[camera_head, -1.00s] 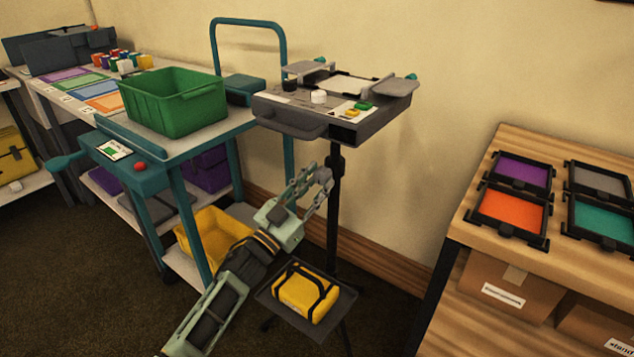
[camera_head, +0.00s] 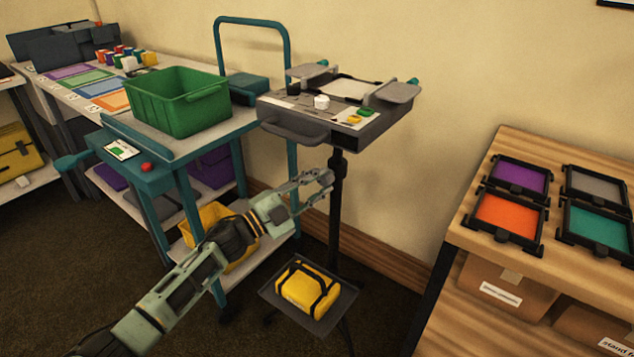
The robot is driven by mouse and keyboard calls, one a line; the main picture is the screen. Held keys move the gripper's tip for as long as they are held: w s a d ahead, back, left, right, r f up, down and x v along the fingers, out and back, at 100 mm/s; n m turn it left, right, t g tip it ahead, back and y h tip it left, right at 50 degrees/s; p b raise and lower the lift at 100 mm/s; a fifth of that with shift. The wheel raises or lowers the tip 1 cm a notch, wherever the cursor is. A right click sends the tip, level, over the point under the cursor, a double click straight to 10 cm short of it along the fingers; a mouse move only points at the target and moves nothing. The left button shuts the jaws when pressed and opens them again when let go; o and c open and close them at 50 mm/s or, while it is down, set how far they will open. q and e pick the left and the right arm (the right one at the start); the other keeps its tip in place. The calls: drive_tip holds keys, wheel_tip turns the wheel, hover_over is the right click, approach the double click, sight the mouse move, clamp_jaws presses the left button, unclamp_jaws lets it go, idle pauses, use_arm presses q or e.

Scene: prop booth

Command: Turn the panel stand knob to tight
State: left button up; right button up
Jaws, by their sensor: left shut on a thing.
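The panel stand (camera_head: 336,223) is a black upright pole that carries a grey control panel (camera_head: 298,122) with white, green and yellow controls on top. My left gripper (camera_head: 327,181) reaches in from the lower left to the pole, a little below the panel. Its fingers are shut on the panel stand knob at the pole. The knob itself is hidden by the fingers, so its setting cannot be read. My right gripper is out of view.
A small tray (camera_head: 345,303) with a yellow strapped bag (camera_head: 308,290) is low by the stand. A teal cart (camera_head: 160,182) with a green bin (camera_head: 178,108) stands on the left. A wooden bench (camera_head: 478,222) with colored frames is on the right.

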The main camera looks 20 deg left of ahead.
use_arm(q)
drive_tip(key=shift+s+d+f+m+g, duration=0.1)
drive_tip(key=shift+d+f+m+g, duration=0.1)
drive_tip(key=shift+f+m+g, duration=0.15)
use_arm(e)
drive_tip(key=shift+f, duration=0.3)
use_arm(q)
drive_tip(key=shift+f, duration=0.1)
drive_tip(key=o, duration=0.9)
drive_tip(key=shift+o, duration=0.8)
drive_tip(key=shift+a+r, duration=0.1)
drive_tip(key=shift+r, duration=0.1)
drive_tip(key=v, duration=1.2)
drive_tip(key=shift+f, duration=0.15)
